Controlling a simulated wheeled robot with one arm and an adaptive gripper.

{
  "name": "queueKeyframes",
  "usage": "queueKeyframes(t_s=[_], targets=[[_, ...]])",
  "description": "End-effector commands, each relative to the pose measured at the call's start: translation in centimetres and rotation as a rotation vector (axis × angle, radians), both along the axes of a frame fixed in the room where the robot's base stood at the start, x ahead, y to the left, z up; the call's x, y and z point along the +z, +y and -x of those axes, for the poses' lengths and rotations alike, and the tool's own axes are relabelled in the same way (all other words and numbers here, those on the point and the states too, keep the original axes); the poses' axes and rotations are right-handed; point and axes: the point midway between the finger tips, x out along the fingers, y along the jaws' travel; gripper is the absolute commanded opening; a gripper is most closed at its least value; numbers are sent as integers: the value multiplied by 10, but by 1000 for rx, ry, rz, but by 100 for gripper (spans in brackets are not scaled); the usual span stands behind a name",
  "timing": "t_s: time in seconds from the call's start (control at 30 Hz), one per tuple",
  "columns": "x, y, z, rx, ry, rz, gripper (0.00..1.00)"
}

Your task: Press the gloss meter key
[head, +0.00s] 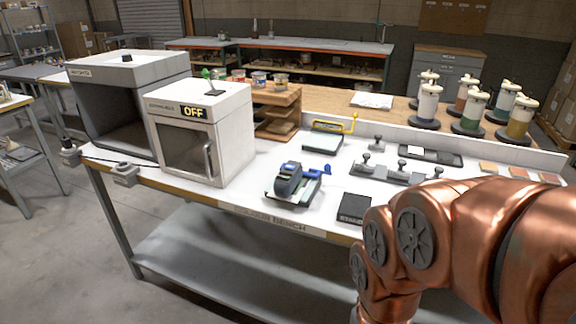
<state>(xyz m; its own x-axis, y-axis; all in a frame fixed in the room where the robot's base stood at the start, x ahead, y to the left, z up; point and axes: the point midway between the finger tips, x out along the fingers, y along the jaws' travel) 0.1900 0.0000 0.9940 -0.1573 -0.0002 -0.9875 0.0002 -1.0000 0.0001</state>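A dark blue-grey handheld instrument (289,179) with a small display sits on a flat plate near the front edge of the white bench, with a bright blue part (318,170) at its right. It may be the gloss meter, but I cannot read a label on it. A key cannot be made out at this size. My copper-coloured arm fills the lower right of the head view, right of this instrument and apart from it. My gripper is not in view.
The white bench (243,203) also carries a white oven (233,135) marked OFF, a dark grey booth (135,64), a yellow-handled device (322,137), a dark flat pad (355,208) and several black-knobbed pieces. Colorant canisters (428,103) stand behind at right. Bare bench top surrounds the instrument.

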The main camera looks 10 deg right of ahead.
Motion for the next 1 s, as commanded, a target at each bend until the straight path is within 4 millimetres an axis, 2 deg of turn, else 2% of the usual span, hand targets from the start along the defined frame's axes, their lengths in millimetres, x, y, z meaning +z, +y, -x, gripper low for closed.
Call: queueKeyframes(t_s=[0.07, 0.7, 1.0], targets=[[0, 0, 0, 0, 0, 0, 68], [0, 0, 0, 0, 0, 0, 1], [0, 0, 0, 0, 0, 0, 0]])
